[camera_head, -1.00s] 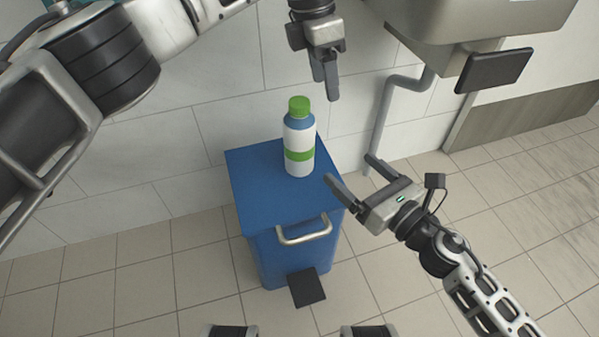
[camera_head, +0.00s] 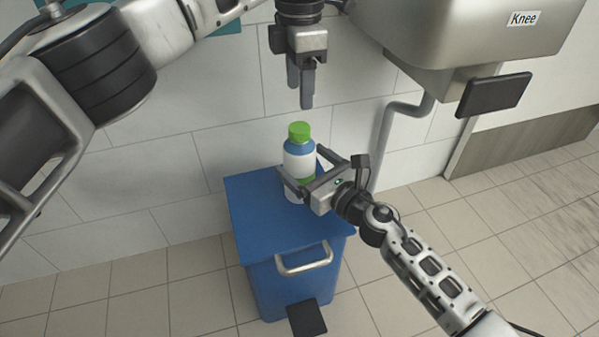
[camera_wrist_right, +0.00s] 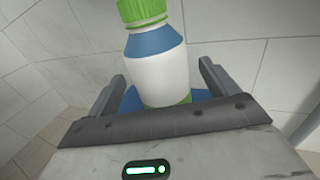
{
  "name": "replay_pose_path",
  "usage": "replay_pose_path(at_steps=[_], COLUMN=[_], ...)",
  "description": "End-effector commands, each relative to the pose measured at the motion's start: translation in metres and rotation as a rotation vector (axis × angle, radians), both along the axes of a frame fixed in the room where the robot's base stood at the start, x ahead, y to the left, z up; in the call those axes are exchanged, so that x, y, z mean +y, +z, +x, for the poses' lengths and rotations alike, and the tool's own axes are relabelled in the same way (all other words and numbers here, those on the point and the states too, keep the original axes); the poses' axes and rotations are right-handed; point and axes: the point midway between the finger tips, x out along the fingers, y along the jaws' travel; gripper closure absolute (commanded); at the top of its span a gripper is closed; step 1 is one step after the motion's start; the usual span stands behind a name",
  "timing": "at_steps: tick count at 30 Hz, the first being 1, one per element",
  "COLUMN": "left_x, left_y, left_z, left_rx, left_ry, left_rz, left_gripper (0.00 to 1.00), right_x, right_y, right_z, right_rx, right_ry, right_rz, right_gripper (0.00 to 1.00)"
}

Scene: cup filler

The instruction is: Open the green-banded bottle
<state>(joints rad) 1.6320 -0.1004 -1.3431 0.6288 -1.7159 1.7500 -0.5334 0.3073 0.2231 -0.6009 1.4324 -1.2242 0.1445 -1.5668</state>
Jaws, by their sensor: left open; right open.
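The green-banded bottle (camera_head: 298,160), white with a blue shoulder and a green cap (camera_head: 299,131), stands upright on a blue bin. Its cap is on. My right gripper (camera_head: 300,170) is open, with its fingers on either side of the bottle's lower body, and it partly hides the green band. In the right wrist view the bottle (camera_wrist_right: 158,75) is between the two spread fingers, with visible gaps on both sides. My left gripper (camera_head: 301,100) points down above the cap, apart from it. Its fingers overlap from this angle, and it is empty.
The blue bin (camera_head: 270,215) has a metal handle (camera_head: 304,259) and a black pedal (camera_head: 306,318). A metal sink (camera_head: 460,45) with a grey pipe (camera_head: 385,140) is on the wall at right. The tiled wall is close behind the bin.

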Motion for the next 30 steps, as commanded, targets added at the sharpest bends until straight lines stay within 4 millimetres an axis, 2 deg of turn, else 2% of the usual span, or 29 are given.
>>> replay_pose_path(at_steps=[6,16,17,25,26,30], left_x=[0.0,0.0,0.0,0.0,0.0,0.0], left_y=[0.0,0.0,0.0,0.0,0.0,0.0], left_z=[0.0,0.0,0.0,0.0,0.0,0.0], left_rx=[0.0,0.0,0.0,0.0,0.0,0.0], left_ry=[0.0,0.0,0.0,-0.001,-0.004,-0.093], left_rz=[0.0,0.0,0.0,0.0,0.0,0.0], left_gripper=[0.44,0.44,0.44,0.44,0.44,0.44], right_x=[0.013,0.014,0.014,0.014,0.014,0.014], right_y=[0.0,0.0,0.0,0.0,0.0,0.0], right_z=[0.016,0.018,0.018,0.018,0.018,0.018], right_rx=[0.001,0.0,0.0,0.0,0.0,0.001], right_ry=[-0.001,-0.001,-0.001,-0.001,-0.001,-0.001], right_rz=[0.001,0.0,0.0,0.0,0.0,0.001], right_gripper=[0.14,0.14,0.19,0.94,1.0,1.0])
